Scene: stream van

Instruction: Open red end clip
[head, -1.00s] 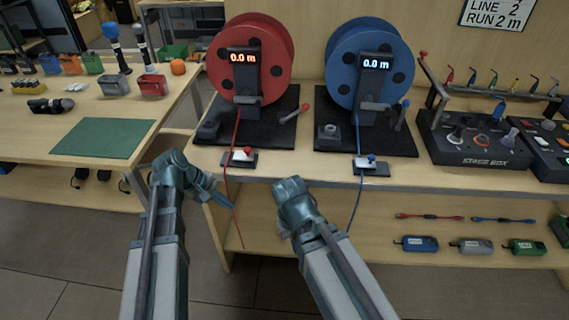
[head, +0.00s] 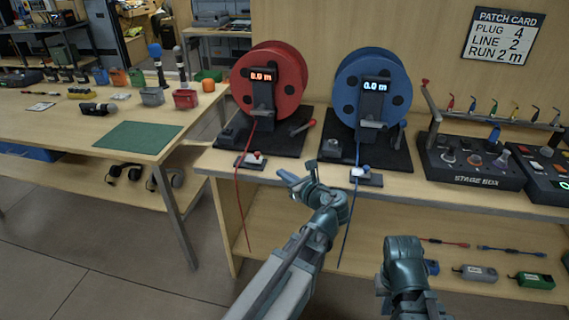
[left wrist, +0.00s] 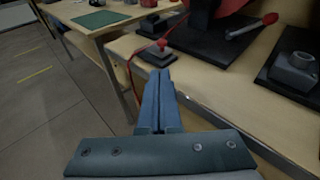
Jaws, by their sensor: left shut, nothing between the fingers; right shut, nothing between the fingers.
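The red end clip (head: 249,160) is a small dark block with a white part and a red knob, at the front edge of the bench below the red reel (head: 270,85). A red cable runs from the reel past it and hangs over the edge. My left gripper (head: 285,178) is shut and empty, in front of the bench edge, right of and slightly below the clip in the head view. In the left wrist view the clip (left wrist: 158,54) lies just beyond my shut fingertips (left wrist: 159,75), apart from them. My right gripper (head: 383,284) is low at right, mostly hidden by its own arm, and holds nothing.
The blue reel (head: 372,90) stands to the right, with its blue-knobbed clip (head: 366,176) at the bench edge. A stage box (head: 470,163) is further right. A table with a green mat (head: 138,136) is at left, with a floor gap before the bench.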

